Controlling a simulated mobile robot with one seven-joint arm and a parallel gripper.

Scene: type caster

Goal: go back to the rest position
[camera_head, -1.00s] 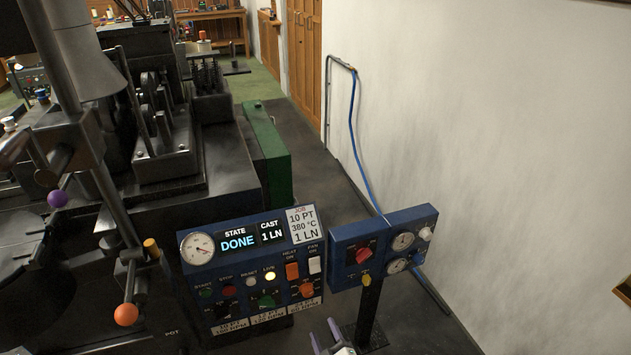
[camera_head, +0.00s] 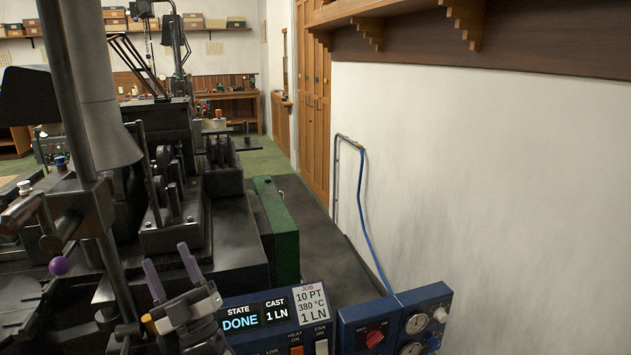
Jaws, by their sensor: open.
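My gripper (camera_head: 170,268) shows at the lower left of the head view. Its two purple-grey fingers point up and stand apart, with nothing between them. It is in front of the black casting machine (camera_head: 205,262) and to the left of the blue control panel (camera_head: 268,335). The panel's display reads STATE DONE and CAST 1 LN, with a job card of 10 PT, 380 °C, 1 LN. The panel's lower part is cut off by the picture's edge.
A second blue box with gauges (camera_head: 400,322) stands at the lower right. A green box (camera_head: 277,228) sits beside the machine. A blue hose (camera_head: 363,205) runs down by the white wall (camera_head: 500,190). A wooden shelf (camera_head: 440,22) juts from the wall at upper right. Dark floor lies clear between.

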